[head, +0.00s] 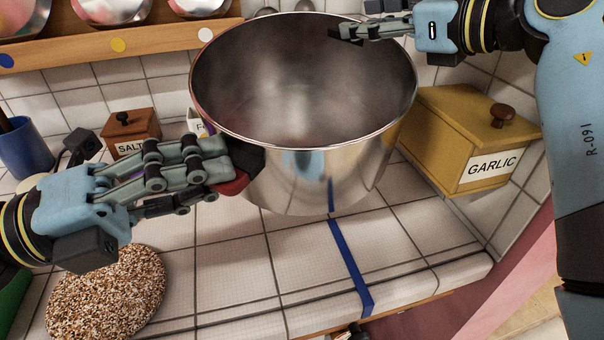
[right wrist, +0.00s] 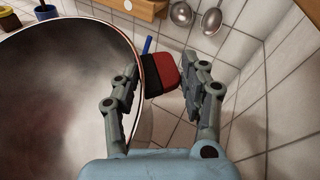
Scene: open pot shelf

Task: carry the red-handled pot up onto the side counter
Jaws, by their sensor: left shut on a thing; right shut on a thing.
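The pot (head: 285,185) is a large, shiny steel pot, open and empty, at the centre of the head view over the white tiled counter (head: 225,265). I cannot tell whether its base touches the tiles. My left gripper (head: 235,168) is shut on the pot's left red handle (head: 236,185), which is mostly hidden by the fingers. My right gripper (head: 345,34) reaches over the far right rim. In the right wrist view, the other red handle (right wrist: 165,69), with a black part, sits between my right gripper's fingers (right wrist: 160,88). The pot's interior (right wrist: 65,95) fills the left there.
A yellow GARLIC box (head: 450,130) stands close to the pot's right. A brown SALT box (head: 130,130), a blue cup (head: 27,148) and a speckled round mat (head: 105,295) are at left. A blue strip (head: 350,265) crosses the counter. A wooden shelf (head: 120,45) holds pots above.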

